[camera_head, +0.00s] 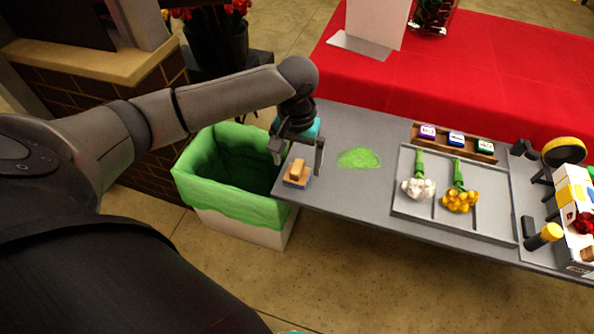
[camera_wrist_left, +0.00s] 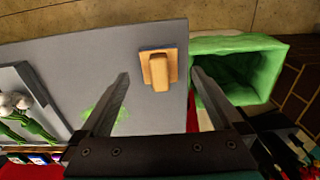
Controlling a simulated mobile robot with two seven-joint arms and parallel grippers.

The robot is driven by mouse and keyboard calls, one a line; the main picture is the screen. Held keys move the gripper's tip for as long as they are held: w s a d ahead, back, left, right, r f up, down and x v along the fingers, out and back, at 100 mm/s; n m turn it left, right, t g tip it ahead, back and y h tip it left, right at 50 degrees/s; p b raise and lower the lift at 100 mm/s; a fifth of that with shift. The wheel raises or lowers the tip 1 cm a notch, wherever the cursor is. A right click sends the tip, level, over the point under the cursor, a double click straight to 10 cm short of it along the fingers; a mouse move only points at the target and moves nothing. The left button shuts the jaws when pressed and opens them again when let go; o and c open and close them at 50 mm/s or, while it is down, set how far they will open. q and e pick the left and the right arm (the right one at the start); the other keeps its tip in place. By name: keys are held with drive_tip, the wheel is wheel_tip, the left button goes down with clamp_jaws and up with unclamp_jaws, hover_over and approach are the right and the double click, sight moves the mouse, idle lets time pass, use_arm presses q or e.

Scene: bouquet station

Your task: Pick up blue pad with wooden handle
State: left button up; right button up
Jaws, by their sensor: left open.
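The blue pad with wooden handle (camera_head: 297,174) rests on the left end of the grey table, close to its edge. Its light wooden handle faces up, and a blue rim shows beneath it. In the left wrist view the pad (camera_wrist_left: 159,68) lies ahead, between the lines of the two fingers. My left gripper (camera_head: 298,158) is open and empty just above and behind the pad. Its fingers (camera_wrist_left: 160,88) are wide apart in the wrist view, and I see no contact with the pad. My right gripper is not in view.
A green-lined bin (camera_head: 242,213) stands directly left of the table end. Green bits (camera_head: 359,158) lie on the grey table (camera_head: 340,197) right of the pad. A tray (camera_head: 480,225) with white and yellow flowers is farther right. A red-covered table (camera_head: 470,75) stands behind.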

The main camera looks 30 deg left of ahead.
sight(297, 166)
use_arm(q)
wheel_tip(297, 166, down, 3)
drive_tip(key=shift+r, duration=0.2)
drive_tip(key=shift+r, duration=0.1)
drive_tip(key=c, duration=1.4)
wheel_tip(297, 166, up, 20)
drive_tip(key=p, duration=0.4)
drive_tip(key=shift+p, duration=0.3)
